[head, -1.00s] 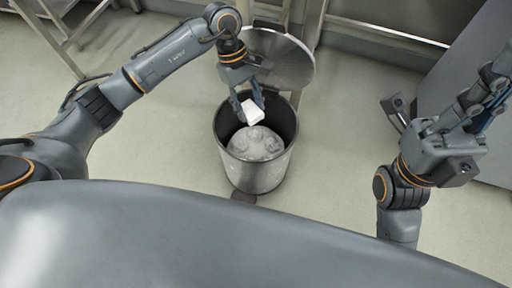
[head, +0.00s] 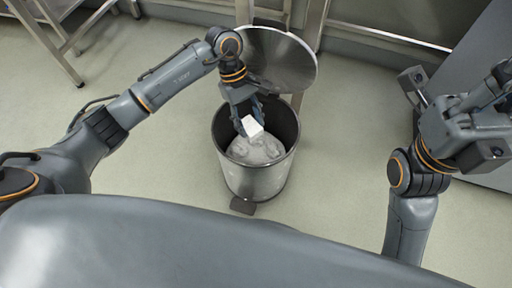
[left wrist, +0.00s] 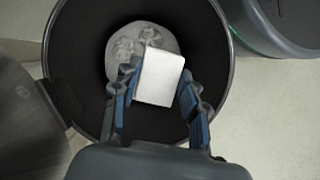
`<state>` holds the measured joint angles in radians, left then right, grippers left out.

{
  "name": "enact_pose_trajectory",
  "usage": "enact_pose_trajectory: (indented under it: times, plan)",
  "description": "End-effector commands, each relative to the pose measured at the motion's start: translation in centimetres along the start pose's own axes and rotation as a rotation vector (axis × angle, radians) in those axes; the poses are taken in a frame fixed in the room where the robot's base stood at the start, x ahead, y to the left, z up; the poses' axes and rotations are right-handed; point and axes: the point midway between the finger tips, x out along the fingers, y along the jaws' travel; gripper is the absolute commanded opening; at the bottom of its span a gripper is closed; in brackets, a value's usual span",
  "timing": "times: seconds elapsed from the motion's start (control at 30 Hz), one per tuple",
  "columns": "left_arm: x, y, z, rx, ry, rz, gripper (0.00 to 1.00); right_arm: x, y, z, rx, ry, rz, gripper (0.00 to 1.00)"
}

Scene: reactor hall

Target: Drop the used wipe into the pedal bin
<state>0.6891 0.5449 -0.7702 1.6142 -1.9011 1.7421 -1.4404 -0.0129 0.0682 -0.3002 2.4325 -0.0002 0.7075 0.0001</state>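The used wipe (head: 253,127), a white block-like piece, is held between the fingers of my left gripper (head: 247,115). In the left wrist view, my left gripper (left wrist: 160,84) has a finger on each side of the wipe (left wrist: 160,76). The pedal bin (head: 257,182) is a metal cylinder with a dark inside, standing open. The wipe is over the bin's mouth, above grey crumpled contents; it looks at about rim height. The left wrist view shows the bin (left wrist: 82,65) around the fingers. My right gripper (head: 465,130) is at the far right, away from the bin; its finger opening is unclear.
The bin's round lid (head: 285,58) stands raised behind the mouth, close to my left wrist. The pedal (head: 243,206) is at the bin's front foot. Metal frame legs (head: 60,50) stand at the upper left, and a grey cabinet (head: 470,60) at right. Floor around the bin is clear.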

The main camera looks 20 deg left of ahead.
Motion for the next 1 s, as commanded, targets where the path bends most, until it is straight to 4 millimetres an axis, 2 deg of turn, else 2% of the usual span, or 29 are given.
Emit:
enact_pose_trajectory:
  times: [0.03,0.1,0.37,0.5,0.67,0.8,1.0]
  plan:
    - [0.0,0.0,0.0,0.0,0.0,0.0,0.56,0.0,0.0,0.0,0.0,0.0,0.0,0.0]
    - [0.0,0.0,0.0,0.0,0.0,0.0,0.68,0.0,0.0,0.0,0.0,0.0,0.0,0.0]
    - [0.0,0.0,0.0,0.0,0.0,0.0,0.68,0.0,0.0,0.0,0.0,0.0,0.0,0.0]
    - [-0.7,0.1,0.0,0.001,0.002,0.002,0.68,0.0,0.0,0.0,0.0,-0.001,0.001,0.0]
    - [-3.3,0.1,-0.1,0.001,0.005,0.004,0.68,0.0,0.0,0.0,0.0,-0.001,0.001,0.0]
    - [-6.4,0.1,-0.1,0.0,0.005,0.004,0.68,0.0,0.0,0.0,0.0,-0.001,0.001,0.0]
    - [-10.1,0.1,-0.1,0.0,0.003,0.003,0.68,0.0,0.0,0.0,0.0,-0.001,0.001,0.0]
